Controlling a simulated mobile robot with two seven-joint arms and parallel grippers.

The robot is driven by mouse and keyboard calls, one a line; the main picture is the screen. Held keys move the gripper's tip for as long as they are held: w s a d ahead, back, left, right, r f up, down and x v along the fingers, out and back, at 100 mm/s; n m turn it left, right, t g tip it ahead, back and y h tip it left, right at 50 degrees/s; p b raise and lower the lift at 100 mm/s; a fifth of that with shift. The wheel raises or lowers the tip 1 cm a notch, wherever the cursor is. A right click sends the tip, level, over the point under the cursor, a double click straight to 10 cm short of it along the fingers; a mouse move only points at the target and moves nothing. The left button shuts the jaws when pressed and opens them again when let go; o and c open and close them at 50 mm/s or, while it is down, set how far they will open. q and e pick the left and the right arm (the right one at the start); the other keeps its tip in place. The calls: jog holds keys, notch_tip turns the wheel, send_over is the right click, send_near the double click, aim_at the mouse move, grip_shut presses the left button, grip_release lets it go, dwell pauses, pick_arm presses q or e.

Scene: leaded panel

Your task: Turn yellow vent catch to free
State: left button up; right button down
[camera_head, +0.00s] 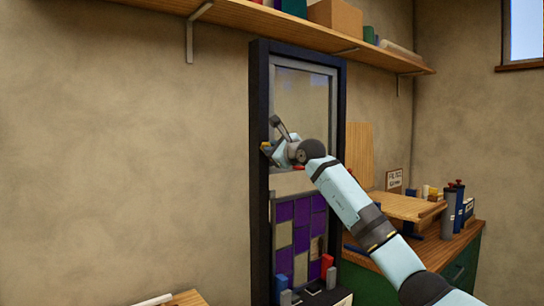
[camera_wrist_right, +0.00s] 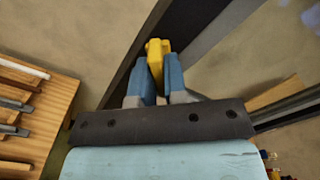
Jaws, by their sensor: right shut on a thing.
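The yellow vent catch (camera_head: 265,146) sits on the left upright of the dark panel frame, about halfway up. My right gripper (camera_head: 271,149) reaches it from the right, and its hand covers much of that part of the frame. In the right wrist view the yellow catch (camera_wrist_right: 156,52) stands between the tips of two blue fingers, and the right gripper (camera_wrist_right: 158,72) is shut on it. Whether the catch is turned to free cannot be told. My left gripper is not in view.
The leaded panel (camera_head: 301,222) has purple and pale panes below a clear upper pane. Several coloured blocks stand at the frame's foot. A shelf (camera_head: 230,22) runs above. A bench (camera_head: 455,250) with a wooden stand and bottles is at right. The wall left of the frame is clear.

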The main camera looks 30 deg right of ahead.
jog(key=m+b, duration=0.1)
jog(key=m, duration=0.2)
jog(key=shift+f+m, duration=0.1)
jog(key=shift+m, duration=3)
jog(key=c, duration=1.2)
grip_release()
jog(key=shift+o, duration=0.2)
